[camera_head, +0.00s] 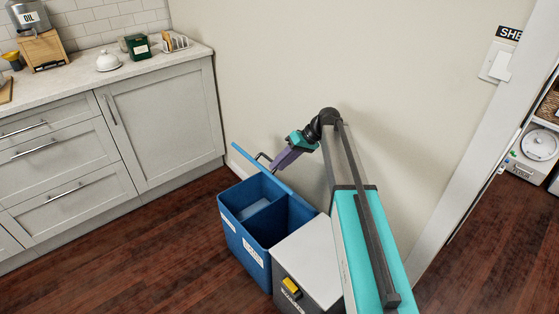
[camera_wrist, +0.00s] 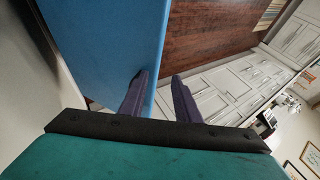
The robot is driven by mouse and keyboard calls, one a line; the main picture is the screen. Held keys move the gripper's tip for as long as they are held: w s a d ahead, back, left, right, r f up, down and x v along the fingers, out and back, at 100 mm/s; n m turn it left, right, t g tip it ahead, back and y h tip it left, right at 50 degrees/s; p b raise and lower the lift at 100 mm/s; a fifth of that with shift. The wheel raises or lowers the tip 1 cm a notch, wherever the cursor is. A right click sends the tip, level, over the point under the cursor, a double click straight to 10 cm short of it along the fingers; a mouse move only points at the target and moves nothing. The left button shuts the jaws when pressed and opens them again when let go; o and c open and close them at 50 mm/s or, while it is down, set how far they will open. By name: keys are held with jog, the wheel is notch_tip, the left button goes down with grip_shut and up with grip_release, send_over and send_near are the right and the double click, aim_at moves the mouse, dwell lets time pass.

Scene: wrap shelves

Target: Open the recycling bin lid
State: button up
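The blue recycling bin (camera_head: 232,232) stands on the floor by the wall, with white labels on its sides. Its blue lid (camera_head: 246,156) is raised, seen nearly edge-on along the wall side, and the bin's inside shows, split by a divider. A dark bar (camera_head: 262,156) shows at the lid beside my gripper (camera_head: 274,168). In the wrist view the lid (camera_wrist: 110,35) fills the upper left.
A grey box-like bin (camera_head: 312,258) with a yellow part stands right beside the blue bin. Grey cabinets (camera_head: 160,125) with a counter are at the left. The wall (camera_head: 270,70) is close behind the lid. The wooden floor (camera_head: 150,250) in front of the cabinets is clear.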

aim_at(285, 187)
jog(key=shift+s+d+r, duration=0.1)
jog(key=shift+s+d, duration=0.05)
jog(key=shift+s, duration=0.95)
jog(key=shift+s+d+r, duration=0.1)
jog(key=shift+s+d, duration=0.1)
jog(key=shift+s, duration=0.95)
jog(key=shift+s+d+r, duration=0.1)
jog(key=shift+s+d, duration=0.05)
jog(key=shift+s, duration=0.95)
